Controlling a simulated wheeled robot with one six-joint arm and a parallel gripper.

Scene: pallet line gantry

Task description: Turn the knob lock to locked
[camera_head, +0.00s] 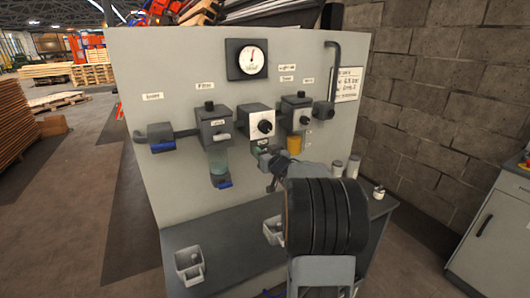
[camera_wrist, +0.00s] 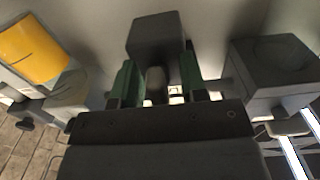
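The central unit (camera_head: 261,123) on the grey panel has a pale face plate with a round dark knob (camera_head: 265,127). I cannot read which label marks the knob lock. My gripper (camera_head: 262,151) is just below this unit in the camera_head view, partly hidden by my arm. In the camera_wrist view my gripper's green fingers (camera_wrist: 158,84) stand apart on either side of a dark rounded piece (camera_wrist: 155,84). A gap shows at its right side, so the fingers do not look closed on it. A grey block (camera_wrist: 157,35) lies beyond.
A unit with a clear bowl (camera_head: 215,127) is left of the central one; a unit with a yellow bowl (camera_head: 294,144) is right. A gauge (camera_head: 247,59) sits above. Small bins (camera_head: 189,266) and white containers (camera_head: 353,165) stand on the bench (camera_head: 228,249) below.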

